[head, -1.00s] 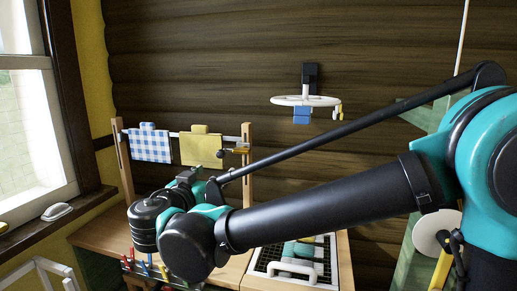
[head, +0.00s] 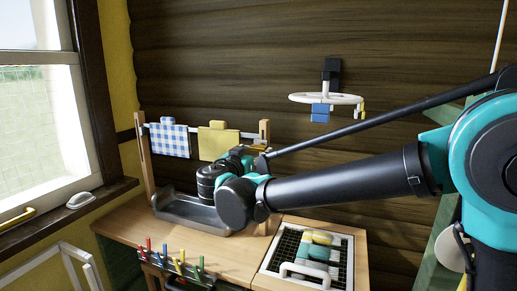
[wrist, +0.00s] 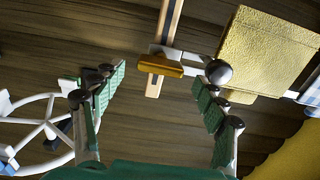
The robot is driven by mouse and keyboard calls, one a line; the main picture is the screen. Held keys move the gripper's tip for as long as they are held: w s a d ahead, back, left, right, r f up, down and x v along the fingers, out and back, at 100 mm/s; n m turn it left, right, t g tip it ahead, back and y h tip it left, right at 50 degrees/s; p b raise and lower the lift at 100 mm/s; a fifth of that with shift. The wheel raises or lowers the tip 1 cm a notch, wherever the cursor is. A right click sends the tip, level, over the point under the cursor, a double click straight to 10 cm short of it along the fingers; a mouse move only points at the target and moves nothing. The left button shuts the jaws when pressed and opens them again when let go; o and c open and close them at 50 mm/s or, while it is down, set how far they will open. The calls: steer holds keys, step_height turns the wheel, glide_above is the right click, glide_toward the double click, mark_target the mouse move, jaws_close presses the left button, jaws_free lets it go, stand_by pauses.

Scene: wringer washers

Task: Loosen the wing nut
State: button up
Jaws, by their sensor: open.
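In the wrist view, a brass-coloured piece that looks like the wing nut (wrist: 160,66) lies across a wooden post (wrist: 170,25). My gripper (wrist: 160,90) is open, with its green-padded fingers apart on either side below the piece. The piece shows between them and neither finger visibly touches it. A dark round knob (wrist: 218,72) sits right of the piece, close to the right fingertip in the picture. In the head view, the right post (head: 264,130) of the drying rack stands behind my wrist, which hides most of the nut area and my fingers.
A yellow cloth (head: 217,143) and a blue checked cloth (head: 169,141) hang on the rack. A white wheel-shaped hanger (head: 327,98) is on the wall.

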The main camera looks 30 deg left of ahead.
mark_target(257, 149)
steer(key=shift+w+a, duration=0.15)
steer(key=shift+w, duration=0.9)
steer(key=shift+w+a, duration=0.1)
steer(key=shift+w, duration=0.95)
steer(key=c, duration=1.2)
steer(key=shift+o, duration=0.2)
